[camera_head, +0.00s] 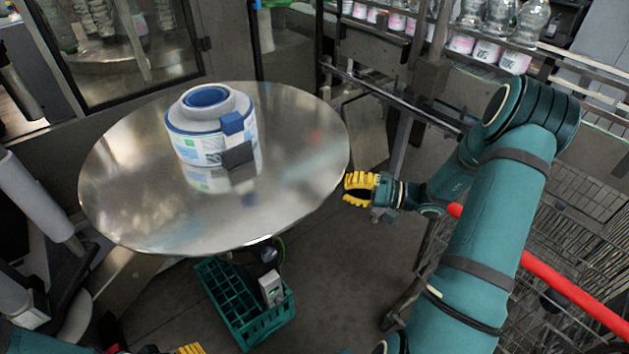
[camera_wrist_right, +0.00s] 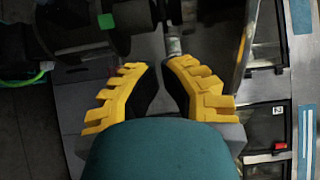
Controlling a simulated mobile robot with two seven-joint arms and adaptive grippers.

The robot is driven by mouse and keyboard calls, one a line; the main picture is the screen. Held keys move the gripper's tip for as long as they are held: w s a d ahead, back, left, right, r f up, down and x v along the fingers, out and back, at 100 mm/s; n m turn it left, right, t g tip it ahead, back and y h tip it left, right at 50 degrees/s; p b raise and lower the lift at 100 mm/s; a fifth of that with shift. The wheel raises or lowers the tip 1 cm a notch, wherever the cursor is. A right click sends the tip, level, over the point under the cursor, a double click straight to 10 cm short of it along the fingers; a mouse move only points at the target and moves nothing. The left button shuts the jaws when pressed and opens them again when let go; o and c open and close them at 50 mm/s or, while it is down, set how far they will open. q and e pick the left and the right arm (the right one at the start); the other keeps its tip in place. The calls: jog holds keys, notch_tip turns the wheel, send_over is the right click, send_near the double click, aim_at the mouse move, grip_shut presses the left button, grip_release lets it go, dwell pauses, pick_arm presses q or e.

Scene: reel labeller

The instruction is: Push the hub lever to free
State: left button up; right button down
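A label reel (camera_head: 196,148) with a grey and blue hub (camera_head: 206,97) sits on a round metal table (camera_head: 120,190). A blue block (camera_head: 232,123) and a dark grey block (camera_head: 238,157) show at its right front side; I cannot tell which, if either, is the hub lever. My right gripper (camera_head: 350,187) has yellow fingers and is beside the table's right edge, apart from the reel. In the right wrist view its fingertips (camera_wrist_right: 158,68) are apart with nothing between them. Only a yellow bit of my left gripper (camera_head: 190,349) shows at the bottom edge.
A green crate (camera_head: 236,337) stands on the floor below the table's front edge. A wire cart (camera_head: 590,205) with a red bar (camera_head: 575,290) is at the right. A metal rail and bottles (camera_head: 530,22) are at the back. The table top around the reel is clear.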

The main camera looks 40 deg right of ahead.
pick_arm(q)
jog(key=shift+w+r, duration=0.1)
jog(key=shift+r, duration=0.1)
pick_arm(e)
jog(key=x, duration=1)
jog(key=shift+a, duration=0.1)
